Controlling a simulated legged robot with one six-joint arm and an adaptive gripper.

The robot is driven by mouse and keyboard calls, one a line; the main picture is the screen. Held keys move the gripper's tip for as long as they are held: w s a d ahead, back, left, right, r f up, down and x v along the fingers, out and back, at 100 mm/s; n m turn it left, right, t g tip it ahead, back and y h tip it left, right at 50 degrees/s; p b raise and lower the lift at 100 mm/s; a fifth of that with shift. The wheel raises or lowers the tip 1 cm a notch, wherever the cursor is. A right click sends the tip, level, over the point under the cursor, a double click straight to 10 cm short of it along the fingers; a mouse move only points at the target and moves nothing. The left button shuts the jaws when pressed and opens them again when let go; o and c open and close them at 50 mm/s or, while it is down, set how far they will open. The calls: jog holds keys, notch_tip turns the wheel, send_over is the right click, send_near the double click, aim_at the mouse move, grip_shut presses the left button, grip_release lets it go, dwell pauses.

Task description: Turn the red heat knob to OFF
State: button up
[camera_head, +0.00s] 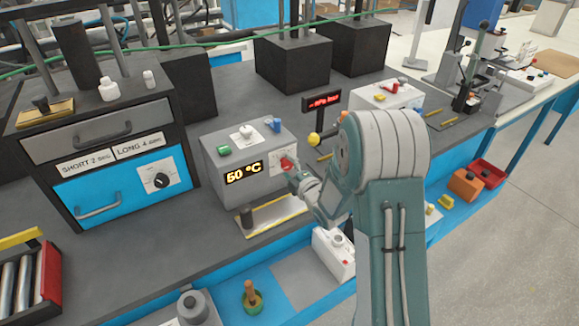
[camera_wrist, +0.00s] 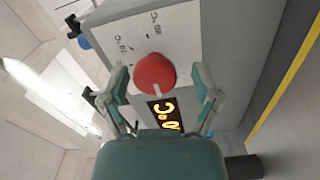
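The red heat knob (camera_head: 285,163) is on the front of a grey heater box (camera_head: 222,187) on the bench, right of its lit display (camera_head: 244,173) reading 60 °C. In the wrist view the red knob (camera_wrist: 155,74) sits between the two fingers of my gripper (camera_wrist: 160,80), on a white plate (camera_wrist: 150,35) with temperature marks. The fingers are spread on either side of the knob, with gaps visible. A white mark shows at the knob's lower edge. In the head view my gripper (camera_head: 290,175) is at the knob and partly hides the plate. I cannot read an OFF label.
A small red-lit sign (camera_head: 322,103) and yellow ball (camera_head: 313,139) stand right. A drawer cabinet (camera_head: 85,150) stands left.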

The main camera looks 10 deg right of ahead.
jog(key=shift+r, duration=0.1)
jog(key=shift+s+d, duration=0.2)
jog(key=shift+s, duration=0.05)
jog(key=v, duration=1.1)
jog(key=shift+s, duration=0.15)
jog(key=s+d+r+m+g+h, duration=0.1)
jog(key=s+r+m+g+h, duration=0.4)
jog(key=r+m, duration=0.45)
jog(key=s+a+r+m+g, duration=0.1)
jog(key=s+m+g, duration=0.1)
jog(key=s, duration=0.4)
jog(key=s+a+r+m+g, duration=0.2)
jog(key=s+m, duration=0.2)
jog(key=s, duration=0.3)
jog(key=s+a+r+m+g, duration=0.1)
jog(key=s+a+m+g, duration=0.1)
jog(key=s+m, duration=0.2)
jog(key=s, duration=0.3)
jog(key=shift+r+g+h, duration=0.3)
jog(key=shift+r, duration=0.1)
